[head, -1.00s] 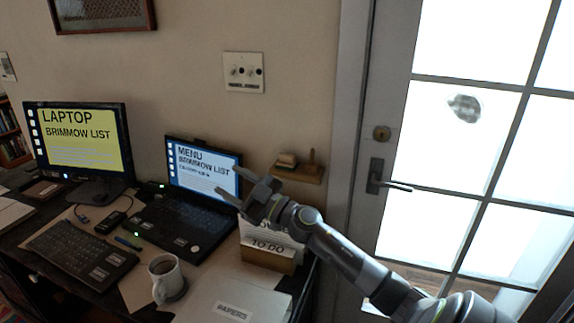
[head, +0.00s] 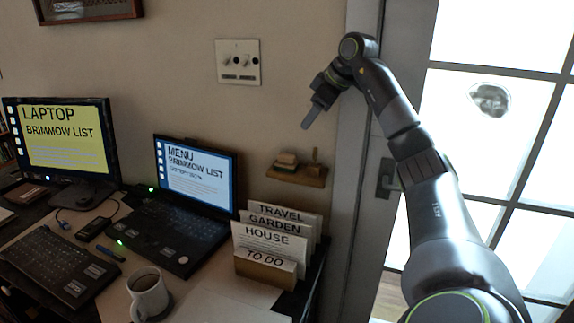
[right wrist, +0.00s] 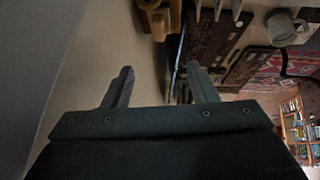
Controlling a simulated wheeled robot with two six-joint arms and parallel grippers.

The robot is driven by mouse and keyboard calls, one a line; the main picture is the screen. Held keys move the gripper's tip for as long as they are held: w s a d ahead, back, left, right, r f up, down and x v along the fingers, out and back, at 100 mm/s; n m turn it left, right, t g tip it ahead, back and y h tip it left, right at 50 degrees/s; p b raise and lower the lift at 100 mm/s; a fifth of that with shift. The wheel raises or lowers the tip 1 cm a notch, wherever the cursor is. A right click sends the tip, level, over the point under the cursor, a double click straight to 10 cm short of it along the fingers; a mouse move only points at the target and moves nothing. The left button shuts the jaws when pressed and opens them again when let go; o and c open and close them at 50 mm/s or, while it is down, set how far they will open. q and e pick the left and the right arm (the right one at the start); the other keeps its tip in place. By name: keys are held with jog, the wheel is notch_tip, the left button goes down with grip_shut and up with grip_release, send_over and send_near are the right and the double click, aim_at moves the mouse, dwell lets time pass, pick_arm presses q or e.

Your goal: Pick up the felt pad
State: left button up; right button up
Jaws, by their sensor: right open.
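No thing is plainly recognisable as the felt pad. A small block (head: 287,160), tan above and darker below, sits on the little wooden wall shelf (head: 296,176) and may be it; it is too small to tell. A dark round coaster (head: 165,305) lies under the mug. My right gripper (head: 309,117) is above and slightly right of the shelf, pointing down, apart from it. In the right wrist view its two fingers (right wrist: 161,88) are spread with nothing between them. The shelf shows at the top of that view (right wrist: 155,18). My left gripper is out of view.
An upright wooden peg-like piece (head: 315,160) stands beside the block. Below are a letter holder with cards (head: 265,270), an open laptop (head: 180,235) and a mug (head: 148,292). A glazed door (head: 480,150) is at right.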

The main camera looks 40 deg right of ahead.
aim_at(287, 155)
jog(key=p+x, duration=0.2)
jog(key=x, duration=0.9)
jog(key=shift+w+f, duration=0.15)
jog(key=shift+f, duration=0.25)
jog(key=shift+p+x, duration=0.7)
jog(key=shift+x, duration=1.9)
jog(key=shift+s+f, duration=0.1)
jog(key=shift+s, duration=0.15)
jog(key=c, duration=0.7)
jog(key=shift+c, duration=0.2)
